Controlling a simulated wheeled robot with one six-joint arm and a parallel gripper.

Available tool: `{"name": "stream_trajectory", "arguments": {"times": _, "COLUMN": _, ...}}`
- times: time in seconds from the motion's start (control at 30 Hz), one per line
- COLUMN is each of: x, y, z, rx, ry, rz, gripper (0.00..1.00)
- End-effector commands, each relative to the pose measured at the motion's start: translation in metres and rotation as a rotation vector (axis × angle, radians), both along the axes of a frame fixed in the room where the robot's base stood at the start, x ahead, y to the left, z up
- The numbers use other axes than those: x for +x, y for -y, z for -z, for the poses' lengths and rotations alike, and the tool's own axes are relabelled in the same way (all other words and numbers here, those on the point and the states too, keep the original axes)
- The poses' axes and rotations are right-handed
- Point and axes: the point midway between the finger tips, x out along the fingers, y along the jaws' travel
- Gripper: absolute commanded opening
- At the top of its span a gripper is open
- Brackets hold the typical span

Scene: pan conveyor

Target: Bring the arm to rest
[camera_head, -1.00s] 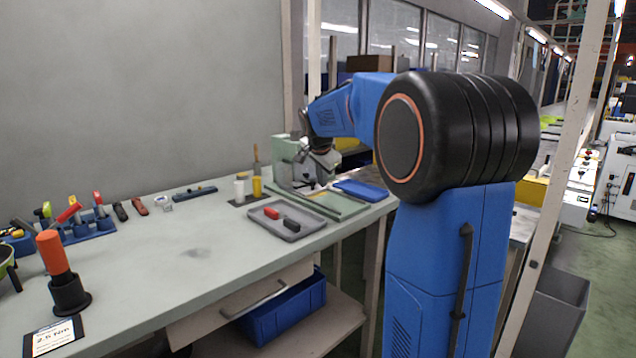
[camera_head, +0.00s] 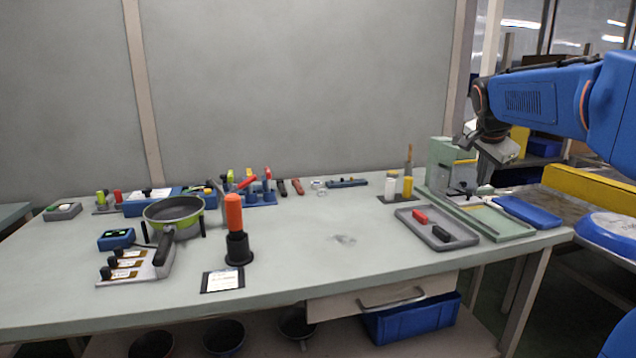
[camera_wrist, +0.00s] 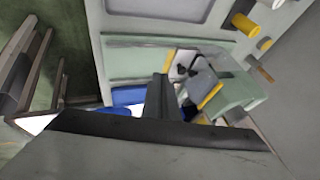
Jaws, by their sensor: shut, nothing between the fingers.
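My blue arm (camera_head: 540,98) reaches in from the right of the head view. My gripper (camera_head: 490,146) is above the right end of the workbench, in front of a pale green fixture (camera_head: 440,165). In the wrist view my gripper (camera_wrist: 160,92) shows as a dark shape at the lower middle, shut with nothing in it. Behind it in that view lie the green fixture (camera_wrist: 243,92) and a grey-white part with yellow edges (camera_wrist: 195,80). The exact fingertips are hard to make out in the head view.
White and yellow cylinders stand left of the fixture. A green pan (camera_head: 173,212) is farther left. The bench's middle is mostly clear.

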Motion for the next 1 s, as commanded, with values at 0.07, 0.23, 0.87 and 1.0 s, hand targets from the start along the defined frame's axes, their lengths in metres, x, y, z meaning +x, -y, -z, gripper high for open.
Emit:
{"name": "stream_trajectory", "arguments": {"times": 0.07, "x": -0.022, "y": -0.019, "z": 0.005, "rx": -0.015, "ry": -0.022, "rz": -0.072, "gripper": 0.0}}
{"name": "stream_trajectory", "arguments": {"times": 0.23, "x": -0.076, "y": -0.062, "z": 0.028, "rx": -0.058, "ry": -0.084, "rz": -0.27, "gripper": 0.0}}
{"name": "stream_trajectory", "arguments": {"times": 0.87, "x": -0.282, "y": -0.179, "z": 0.163, "rx": -0.235, "ry": -0.242, "rz": -1.016, "gripper": 0.0}}
{"name": "stream_trajectory", "arguments": {"times": 1.0, "x": -0.318, "y": -0.192, "z": 0.194, "rx": -0.271, "ry": -0.259, "rz": -1.154, "gripper": 0.0}}
